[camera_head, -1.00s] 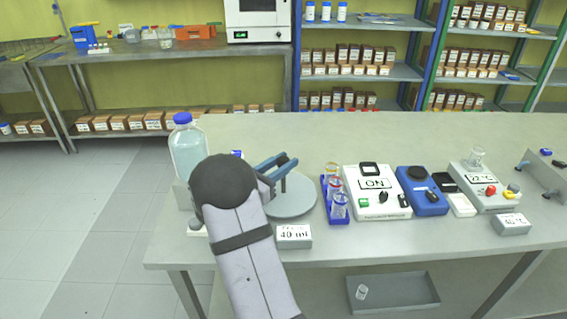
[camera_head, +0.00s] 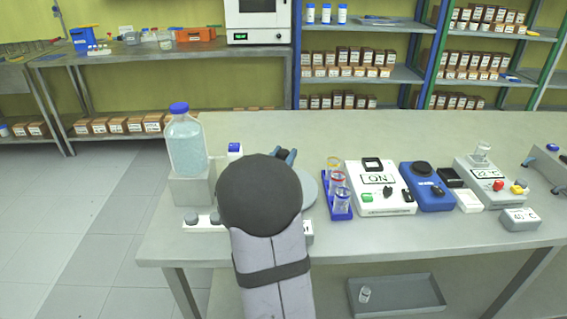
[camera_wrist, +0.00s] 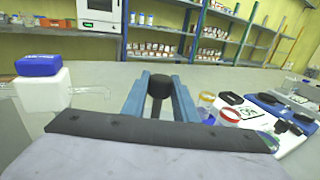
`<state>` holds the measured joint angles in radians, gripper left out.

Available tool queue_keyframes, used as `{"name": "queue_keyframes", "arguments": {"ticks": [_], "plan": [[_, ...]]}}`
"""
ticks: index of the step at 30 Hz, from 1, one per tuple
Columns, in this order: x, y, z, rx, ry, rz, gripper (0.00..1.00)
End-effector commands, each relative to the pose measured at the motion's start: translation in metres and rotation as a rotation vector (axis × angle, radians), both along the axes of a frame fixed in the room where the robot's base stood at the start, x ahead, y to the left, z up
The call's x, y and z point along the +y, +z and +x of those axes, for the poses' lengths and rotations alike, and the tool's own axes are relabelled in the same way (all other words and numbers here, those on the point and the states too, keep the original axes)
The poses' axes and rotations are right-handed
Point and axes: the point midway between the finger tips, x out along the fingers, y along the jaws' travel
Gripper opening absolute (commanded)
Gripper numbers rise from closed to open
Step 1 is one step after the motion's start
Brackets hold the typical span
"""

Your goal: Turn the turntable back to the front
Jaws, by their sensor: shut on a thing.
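The turntable (camera_head: 309,190) is a round grey disc on the bench, in the head view. My arm hides most of it and only its right edge shows. My gripper (camera_head: 287,155) shows as blue fingertips at the disc's far side, past my dark arm joint. In the wrist view, the two blue fingers of my gripper (camera_wrist: 160,78) stand on either side of a dark upright knob (camera_wrist: 160,90) and are shut on it. The knob's lower end and its join to the turntable are hidden.
Left of my arm stand a blue-capped bottle (camera_head: 186,145) on a grey block and a small blue-lidded container (camera_head: 235,151). Right of the turntable are a blue tube rack (camera_head: 341,210), a white "ON" device (camera_head: 390,203) and a blue device (camera_head: 425,195). The bench behind is clear.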

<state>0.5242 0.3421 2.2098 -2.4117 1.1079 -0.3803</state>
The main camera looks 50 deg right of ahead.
Motion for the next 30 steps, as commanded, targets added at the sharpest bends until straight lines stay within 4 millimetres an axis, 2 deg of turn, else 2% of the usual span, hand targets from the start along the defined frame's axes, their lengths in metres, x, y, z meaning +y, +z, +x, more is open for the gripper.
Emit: {"name": "queue_keyframes", "arguments": {"ticks": [15, 30], "plan": [[-0.0009, -0.0033, -0.0015, -0.002, 0.203, -0.004, 0.0], [0.0001, 0.0001, 0.0002, -0.001, 0.255, 0.001, 0.0]]}}
